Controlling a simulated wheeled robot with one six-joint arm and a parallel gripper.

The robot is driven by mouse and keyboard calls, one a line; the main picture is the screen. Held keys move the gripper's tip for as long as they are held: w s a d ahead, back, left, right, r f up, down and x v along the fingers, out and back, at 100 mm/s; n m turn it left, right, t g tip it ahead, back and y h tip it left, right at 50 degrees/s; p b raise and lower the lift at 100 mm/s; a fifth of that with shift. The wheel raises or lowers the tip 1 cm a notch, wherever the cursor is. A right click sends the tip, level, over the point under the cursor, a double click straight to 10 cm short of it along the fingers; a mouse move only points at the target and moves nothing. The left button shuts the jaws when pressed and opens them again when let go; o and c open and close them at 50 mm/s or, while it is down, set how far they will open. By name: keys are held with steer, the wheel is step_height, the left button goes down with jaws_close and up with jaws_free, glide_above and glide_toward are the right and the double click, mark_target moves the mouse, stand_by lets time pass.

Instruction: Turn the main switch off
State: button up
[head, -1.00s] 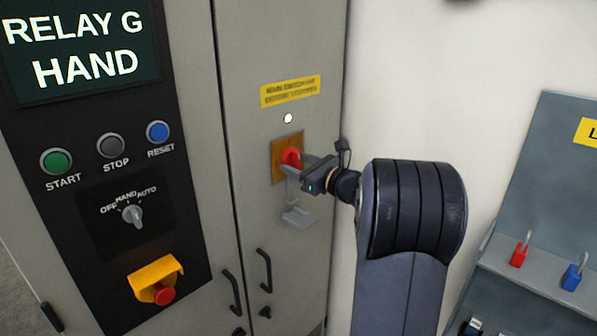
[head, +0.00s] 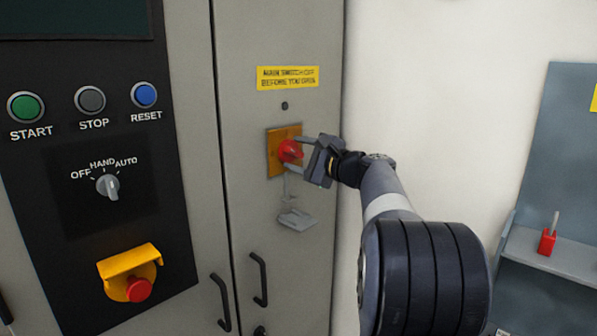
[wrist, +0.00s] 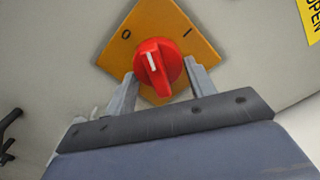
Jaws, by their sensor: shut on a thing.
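The main switch is a red round knob (head: 290,151) on an orange plate (head: 272,165) on the narrow cabinet door. In the wrist view the knob (wrist: 158,66) has a white mark pointing up and slightly left, between the 0 at upper left and the I at upper right. My gripper (head: 297,154) is shut on the knob, one finger on each side; both fingers show in the wrist view (wrist: 162,85). The small lamp (head: 284,105) above the plate is dark. A grey hasp-like piece (head: 296,219) hangs below the plate.
A black panel at the left carries buttons, a mode selector (head: 108,186) and a red emergency stop (head: 138,289) under a yellow guard. The display (head: 75,20) is dark. Door handles (head: 259,279) stick out below. A grey board (head: 560,170) with a red padlock (head: 547,241) stands right.

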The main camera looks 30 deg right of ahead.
steer(key=n+b, duration=0.3)
steer(key=n, duration=0.1)
steer(key=shift+b, duration=0.3)
steer(key=shift+r+n+b, duration=0.1)
steer(key=shift+n+b, duration=0.55)
steer(key=shift+n, duration=0.25)
steer(key=o, duration=1)
steer(key=shift+r, duration=0.1)
steer(key=b+v, duration=0.1)
steer(key=v, duration=1)
steer(key=shift+w, duration=0.2)
